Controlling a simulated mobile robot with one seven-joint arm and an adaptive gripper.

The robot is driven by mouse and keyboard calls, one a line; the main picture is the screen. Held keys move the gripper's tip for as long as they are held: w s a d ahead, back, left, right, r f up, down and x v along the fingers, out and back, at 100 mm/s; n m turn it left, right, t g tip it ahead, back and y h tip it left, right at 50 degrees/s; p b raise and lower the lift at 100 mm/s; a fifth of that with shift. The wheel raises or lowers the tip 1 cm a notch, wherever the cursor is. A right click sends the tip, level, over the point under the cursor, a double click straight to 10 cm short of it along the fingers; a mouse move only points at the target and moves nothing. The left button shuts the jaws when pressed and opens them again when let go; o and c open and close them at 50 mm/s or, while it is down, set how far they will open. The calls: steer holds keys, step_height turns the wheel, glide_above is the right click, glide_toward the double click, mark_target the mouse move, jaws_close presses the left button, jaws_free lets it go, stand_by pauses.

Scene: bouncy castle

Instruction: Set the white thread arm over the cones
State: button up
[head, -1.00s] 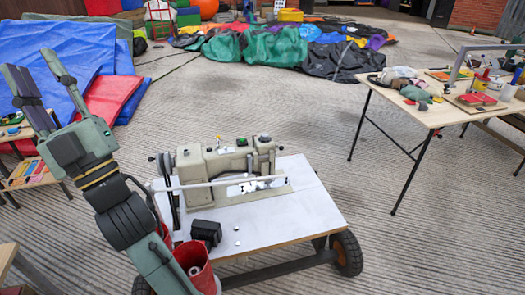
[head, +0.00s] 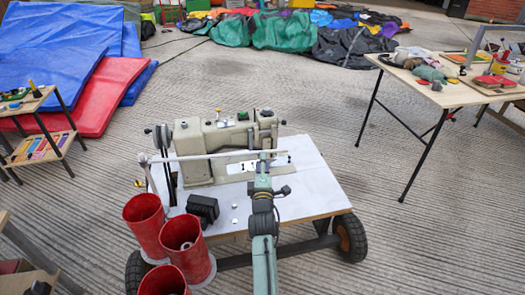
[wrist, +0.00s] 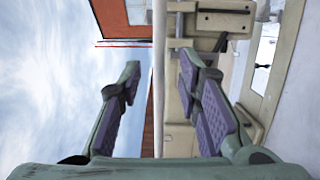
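The white thread arm (head: 215,157) is a thin rod on a post at the left of the sewing machine (head: 205,145). It reaches right across the machine's front, and it also shows upright in the wrist view (wrist: 159,90). My gripper (head: 263,160) is near the rod's right end. In the wrist view, my gripper (wrist: 158,62) is open, with the rod between its fingers and a gap on both sides. I cannot make out clear cones; red cans (head: 143,222) stand at the table's left front, with something pale inside the middle one (head: 187,246).
The machine sits on a wheeled white table (head: 300,185). A black box (head: 203,208) and small pale pieces lie in front of it. A side table (head: 480,85) with tools stands right, and a small shelf (head: 40,145) left. Open floor lies between.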

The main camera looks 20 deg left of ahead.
steer(key=x, duration=0.5)
steer(key=shift+w+a+p, duration=0.1)
steer(key=shift+w+p, duration=0.1)
steer(key=shift+p, duration=0.1)
steer(key=shift+c, duration=0.4)
jaws_close()
